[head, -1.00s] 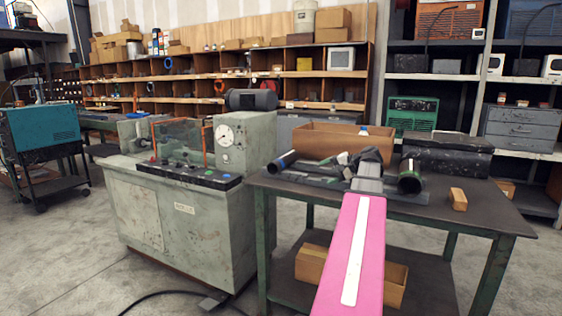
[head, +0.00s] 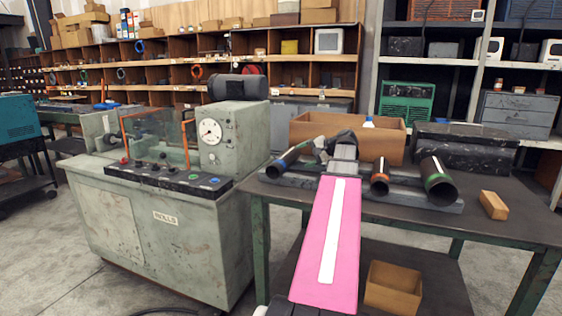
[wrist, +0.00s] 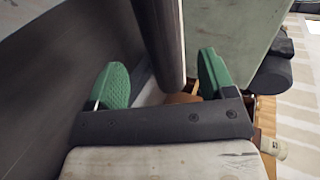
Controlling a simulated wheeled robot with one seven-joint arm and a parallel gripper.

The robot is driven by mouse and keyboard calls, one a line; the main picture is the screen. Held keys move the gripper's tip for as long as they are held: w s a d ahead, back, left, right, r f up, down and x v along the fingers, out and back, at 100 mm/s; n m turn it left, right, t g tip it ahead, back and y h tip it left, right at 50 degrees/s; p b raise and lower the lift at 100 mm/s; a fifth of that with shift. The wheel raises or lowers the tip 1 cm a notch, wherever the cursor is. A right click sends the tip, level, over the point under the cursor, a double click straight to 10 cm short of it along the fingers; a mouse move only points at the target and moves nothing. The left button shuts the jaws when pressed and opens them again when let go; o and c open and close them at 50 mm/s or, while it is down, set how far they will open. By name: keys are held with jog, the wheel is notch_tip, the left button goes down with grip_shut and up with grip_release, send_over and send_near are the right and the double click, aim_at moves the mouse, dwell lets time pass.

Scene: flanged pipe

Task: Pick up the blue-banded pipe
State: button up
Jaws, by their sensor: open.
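The blue-banded pipe (head: 285,161) is a dark tube lying tilted at the left end of a grey rack on the workbench. Its blue band shows near its open front end. An orange-banded pipe (head: 380,177) and a green-banded pipe (head: 437,180) lie farther right on the rack.
The dark workbench (head: 500,225) carries a wooden block (head: 493,204) at the right. An open cardboard box (head: 348,137) and a black case (head: 465,148) stand behind the rack. A grey-green machine (head: 170,215) stands close at the left. A small box (head: 393,286) sits on the lower shelf.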

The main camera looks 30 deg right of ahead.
aim_at(290, 160)
jog(key=x, duration=1)
jog(key=shift+a, duration=0.1)
jog(key=c, duration=1.2)
jog(key=shift+r, duration=0.1)
